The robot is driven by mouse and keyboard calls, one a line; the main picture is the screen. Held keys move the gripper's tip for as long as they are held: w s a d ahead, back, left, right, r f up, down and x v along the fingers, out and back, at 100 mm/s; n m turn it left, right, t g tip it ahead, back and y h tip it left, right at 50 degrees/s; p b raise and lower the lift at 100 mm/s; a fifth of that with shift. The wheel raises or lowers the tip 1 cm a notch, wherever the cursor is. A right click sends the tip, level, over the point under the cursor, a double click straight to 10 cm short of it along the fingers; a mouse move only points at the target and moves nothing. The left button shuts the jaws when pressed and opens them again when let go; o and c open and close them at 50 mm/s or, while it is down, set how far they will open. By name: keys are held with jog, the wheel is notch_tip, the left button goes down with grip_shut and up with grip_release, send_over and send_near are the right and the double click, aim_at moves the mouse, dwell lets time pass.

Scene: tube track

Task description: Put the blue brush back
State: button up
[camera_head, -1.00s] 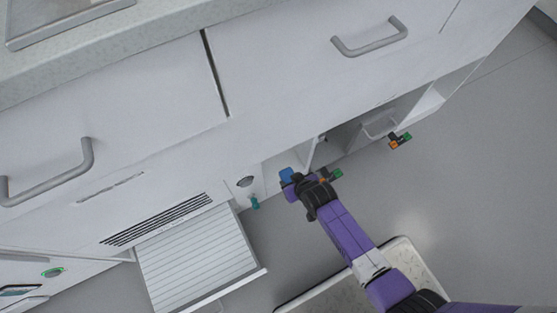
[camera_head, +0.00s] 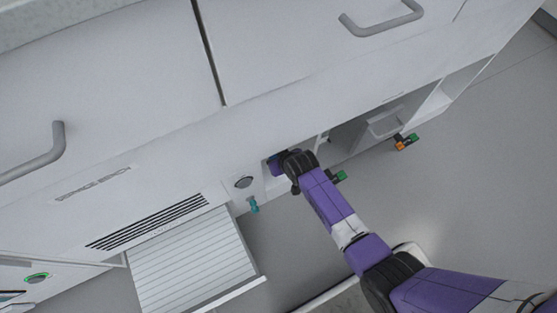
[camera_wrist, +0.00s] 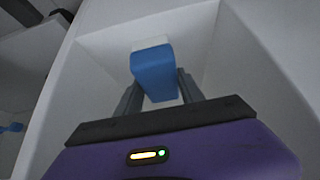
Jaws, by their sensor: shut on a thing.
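The blue brush (camera_wrist: 153,72) is between the two fingers of my gripper (camera_wrist: 156,90) in the wrist view. Its blue block faces the camera, and a pale part shows at its far end. My gripper is shut on it, inside a white open compartment (camera_wrist: 205,40). In the head view my gripper (camera_head: 276,166) reaches into the low opening of the white cabinet, and my wrist hides most of the brush. I cannot tell whether the brush touches the compartment's back or floor.
A pulled-out ribbed tray (camera_head: 195,262) stands to the left. A teal fixture (camera_head: 254,206) hangs beside the opening. Green and orange fittings (camera_head: 404,143) stick out at right. The wrist view shows another blue thing (camera_wrist: 12,128) at far left. Grey floor lies free at right.

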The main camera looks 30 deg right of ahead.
jog(key=shift+f, duration=0.15)
jog(key=o, duration=1.3)
jog(key=shift+r, duration=0.3)
jog(key=p+v, duration=0.6)
jog(key=v, duration=0.6)
jog(key=shift+p, duration=0.35)
jog(key=shift+f, duration=0.1)
